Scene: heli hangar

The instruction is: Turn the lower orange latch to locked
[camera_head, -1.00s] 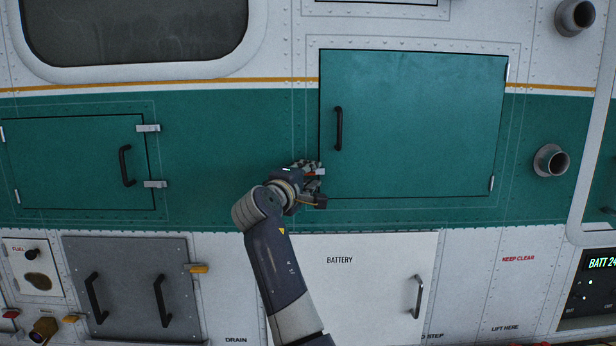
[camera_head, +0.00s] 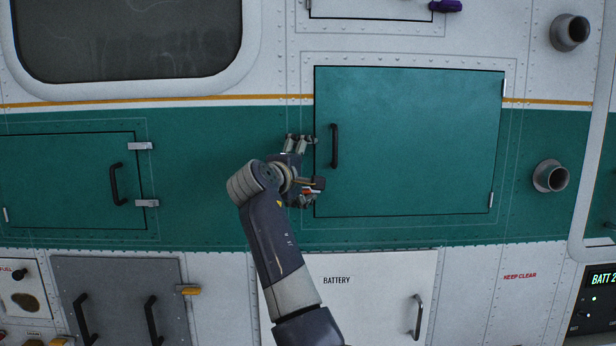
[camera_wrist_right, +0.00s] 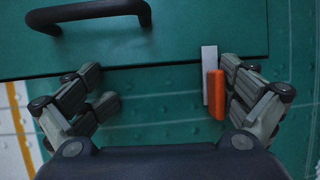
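The lower orange latch (camera_wrist_right: 215,93) shows in the right wrist view on a white plate (camera_wrist_right: 209,73), across the edge of the large green door (camera_wrist_right: 190,35). In the head view the latch (camera_head: 308,191) is a small orange patch at the green door's (camera_head: 410,140) lower left edge, partly hidden by my gripper. My right gripper (camera_head: 310,168) is at this edge. In the wrist view my right gripper (camera_wrist_right: 165,85) is open, its fingers spread wide. The latch lies between them, close beside the right-hand fingers; contact cannot be told. My left gripper is out of view.
A black handle (camera_head: 334,146) stands out from the green door just right of my gripper. A smaller green door (camera_head: 65,180) with white latches is at the left. Below are a grey panel (camera_head: 115,275) and the white battery panel (camera_head: 370,280). The green wall left of my gripper is clear.

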